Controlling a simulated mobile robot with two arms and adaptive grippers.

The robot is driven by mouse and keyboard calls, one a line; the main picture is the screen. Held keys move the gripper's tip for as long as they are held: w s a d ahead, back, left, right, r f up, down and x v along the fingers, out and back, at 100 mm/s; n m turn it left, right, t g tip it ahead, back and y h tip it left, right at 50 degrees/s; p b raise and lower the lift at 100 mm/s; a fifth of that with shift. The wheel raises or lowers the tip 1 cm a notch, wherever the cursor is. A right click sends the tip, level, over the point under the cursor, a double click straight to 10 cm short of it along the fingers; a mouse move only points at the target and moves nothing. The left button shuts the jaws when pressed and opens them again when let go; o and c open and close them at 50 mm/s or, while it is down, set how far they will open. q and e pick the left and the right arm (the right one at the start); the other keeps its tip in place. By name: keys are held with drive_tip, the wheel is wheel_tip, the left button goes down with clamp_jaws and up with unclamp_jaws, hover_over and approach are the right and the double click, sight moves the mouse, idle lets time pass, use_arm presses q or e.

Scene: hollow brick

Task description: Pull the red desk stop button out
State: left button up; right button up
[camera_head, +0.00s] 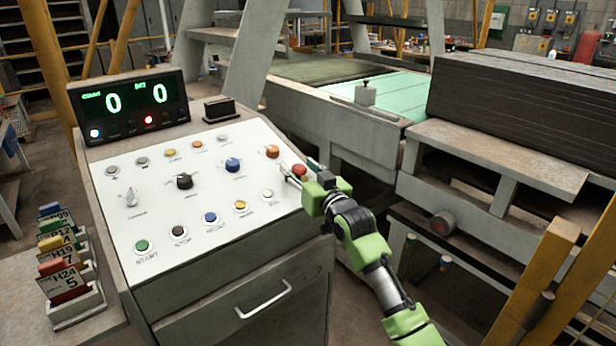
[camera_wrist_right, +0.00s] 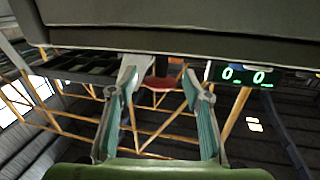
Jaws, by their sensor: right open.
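The red desk stop button (camera_head: 299,170) sits at the right edge of the white sloped control panel (camera_head: 215,190). My right gripper (camera_head: 300,174) is open at the button, with one finger to its left and the other to its right. In the right wrist view, the red button (camera_wrist_right: 158,83) shows between the two spread fingertips of my right gripper (camera_wrist_right: 158,85). Gaps show on both sides, so the fingers look apart from it. My left gripper is not in view.
The panel carries several other buttons and knobs, including an orange button (camera_head: 272,151) close to the left finger. A counter display (camera_head: 130,104) stands behind the panel. A card rack (camera_head: 72,290) is at left. A heavy machine table (camera_head: 500,155) stands at right.

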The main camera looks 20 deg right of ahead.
drive_tip(key=s+d, duration=0.1)
drive_tip(key=s, duration=1)
drive_tip(key=shift+s+d, duration=0.3)
